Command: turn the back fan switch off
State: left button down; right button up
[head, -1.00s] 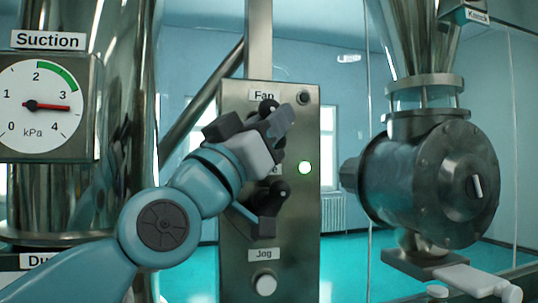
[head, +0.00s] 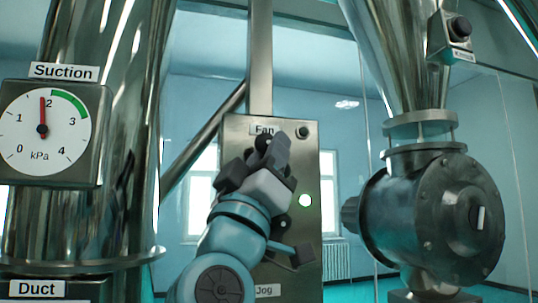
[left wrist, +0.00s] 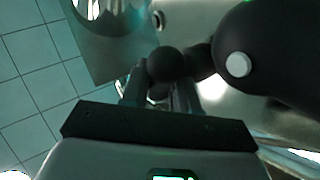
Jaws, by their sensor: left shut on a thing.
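The steel control panel (head: 235,140) carries a Fan label (head: 264,129). The fan switch is a dark lever with a ball knob, partly showing (head: 262,142) just below that label. My left gripper (head: 272,155) is at the switch and covers most of it in the head view. In the left wrist view, the left gripper's fingers (left wrist: 160,92) are shut around the black ball knob (left wrist: 166,64). My right gripper is not in view.
The suction gauge (head: 42,130) at left reads just under 2 kPa. A round steel valve housing (head: 435,215) stands at right. Glass panes are behind.

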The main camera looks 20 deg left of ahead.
pick_arm(q)
jog(key=c, duration=1.3)
grip_release()
jog(key=shift+o, duration=0.4)
jog(key=shift+w+d, duration=0.1)
jog(key=shift+w, duration=0.05)
jog(key=b+v, duration=0.7)
jog(key=v, duration=0.9)
jog(key=shift+f, duration=0.25)
